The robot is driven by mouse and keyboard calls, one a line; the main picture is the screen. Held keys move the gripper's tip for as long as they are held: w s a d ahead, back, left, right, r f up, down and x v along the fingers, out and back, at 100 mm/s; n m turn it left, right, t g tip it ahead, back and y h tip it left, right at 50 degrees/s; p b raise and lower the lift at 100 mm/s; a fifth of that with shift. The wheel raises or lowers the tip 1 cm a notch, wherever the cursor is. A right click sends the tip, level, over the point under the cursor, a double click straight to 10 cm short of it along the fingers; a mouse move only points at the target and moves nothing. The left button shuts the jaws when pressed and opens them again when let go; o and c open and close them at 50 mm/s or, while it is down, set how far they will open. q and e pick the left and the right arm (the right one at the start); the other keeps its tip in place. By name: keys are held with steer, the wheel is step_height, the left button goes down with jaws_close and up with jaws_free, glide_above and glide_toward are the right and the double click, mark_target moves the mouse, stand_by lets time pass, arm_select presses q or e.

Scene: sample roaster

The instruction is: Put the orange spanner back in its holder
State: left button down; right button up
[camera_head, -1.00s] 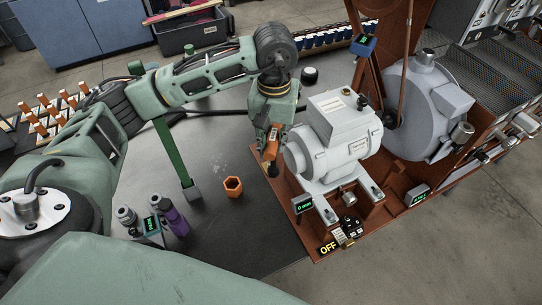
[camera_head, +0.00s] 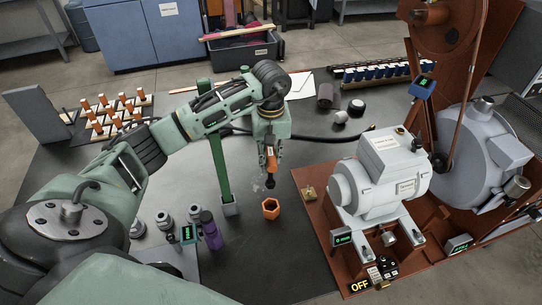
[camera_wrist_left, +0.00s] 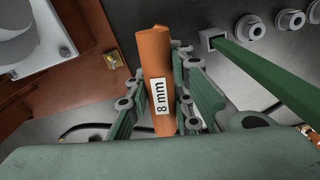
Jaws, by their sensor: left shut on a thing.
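My left gripper (camera_head: 270,162) is shut on the orange spanner (camera_head: 271,158), which hangs upright with its dark tip down above the bench. In the left wrist view the spanner's orange handle (camera_wrist_left: 157,85) stands between the green fingers and carries a white "8 mm" label. An orange hexagonal open-topped holder (camera_head: 271,208) stands on the dark bench, nearer the camera than the spanner and almost straight below it in the picture. The spanner is apart from it. My right gripper is not in view.
A green post (camera_head: 218,165) stands left of the spanner. A purple bottle (camera_head: 211,232) and grey fittings stand at lower left.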

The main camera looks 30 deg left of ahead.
arm_select(q)
steer(key=b, duration=0.5)
glide_above(271, 182)
steer(key=shift+w+a+f, duration=0.1)
steer(key=shift+f, duration=1.45)
steer(key=shift+w+a+f, duration=0.1)
steer(key=shift+f, duration=1.4)
steer(key=shift+f+b, duration=3.2)
steer(key=shift+f, duration=0.3)
